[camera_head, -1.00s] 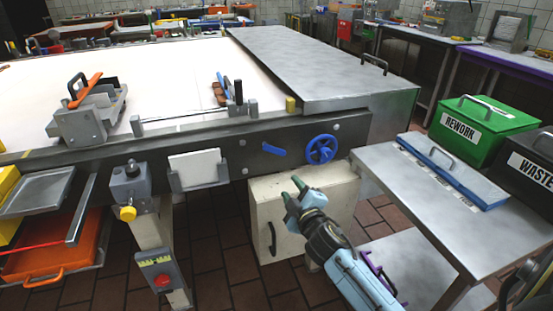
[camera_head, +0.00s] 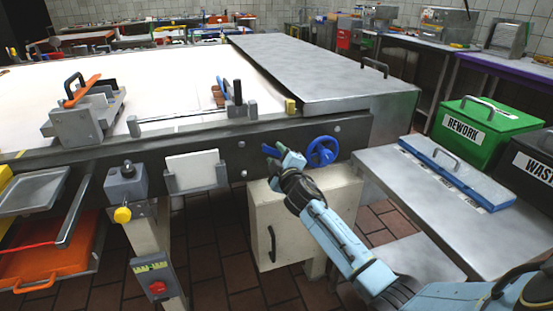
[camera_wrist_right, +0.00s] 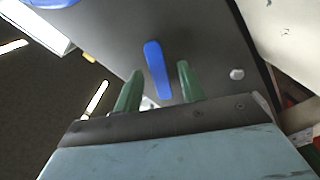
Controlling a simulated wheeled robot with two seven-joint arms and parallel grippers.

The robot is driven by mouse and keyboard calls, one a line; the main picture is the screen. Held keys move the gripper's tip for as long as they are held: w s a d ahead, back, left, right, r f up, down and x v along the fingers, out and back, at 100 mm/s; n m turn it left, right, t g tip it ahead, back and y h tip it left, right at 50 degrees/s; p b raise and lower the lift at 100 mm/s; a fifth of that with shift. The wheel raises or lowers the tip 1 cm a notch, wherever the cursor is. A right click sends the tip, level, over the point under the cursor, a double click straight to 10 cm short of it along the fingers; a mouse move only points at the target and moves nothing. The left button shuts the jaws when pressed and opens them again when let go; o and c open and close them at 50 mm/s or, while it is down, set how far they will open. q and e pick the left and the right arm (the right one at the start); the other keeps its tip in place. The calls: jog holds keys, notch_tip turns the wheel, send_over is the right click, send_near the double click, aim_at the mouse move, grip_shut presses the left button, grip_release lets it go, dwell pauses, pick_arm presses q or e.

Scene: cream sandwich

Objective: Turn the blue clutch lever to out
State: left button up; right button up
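The blue clutch lever (camera_head: 270,150) is on the dark front rail of the machine, partly hidden by my right gripper (camera_head: 283,154) in the head view. In the right wrist view the blue lever (camera_wrist_right: 157,70) stands out as a slim tilted bar on the dark panel. The two green fingers of my right gripper (camera_wrist_right: 159,78) are apart, one on each side of it, with gaps showing. I cannot tell how deep the lever reaches between them. My left gripper is not in view.
A blue handwheel (camera_head: 322,151) sits on the rail just right of my right gripper. A cream cabinet (camera_head: 290,225) stands below the rail. A steel side table (camera_head: 420,185) with a blue-edged lid is on the right, beside the green REWORK bin (camera_head: 480,130).

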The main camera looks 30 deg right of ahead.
jog(key=shift+w, duration=0.25)
grip_shut()
